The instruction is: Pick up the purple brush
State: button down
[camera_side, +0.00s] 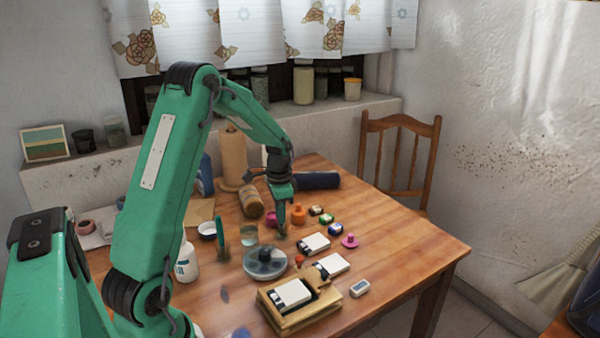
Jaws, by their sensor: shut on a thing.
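My gripper (282,226) points down low over the middle of the wooden table (410,248). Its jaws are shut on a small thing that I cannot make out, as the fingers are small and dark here. I cannot pick out the purple brush with certainty. A magenta piece (270,219) shows just left of the fingers. Whether it touches them is unclear. Another pink-magenta piece (349,241) stands apart to the right.
An orange knobbed piece (298,215) stands close right of my gripper. A dark roll (318,180) lies behind. The table's right edge is clear.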

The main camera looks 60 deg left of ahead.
jog(key=shift+r, duration=0.15)
jog(key=shift+r, duration=0.5)
jog(key=r, duration=0.3)
jog(key=shift+d+r, duration=0.15)
jog(key=shift+d, duration=0.1)
jog(key=d+r, duration=0.6)
jog(key=d, duration=0.5)
jog(key=shift+r, duration=0.25)
jog(key=shift+w, duration=0.15)
jog(key=a+f, duration=0.2)
jog(key=a, duration=1.6)
jog(key=shift+w+a+f, duration=0.15)
jog(key=shift+w+a, duration=0.2)
jog(key=shift+a, duration=0.05)
jog(key=shift+f, duration=0.1)
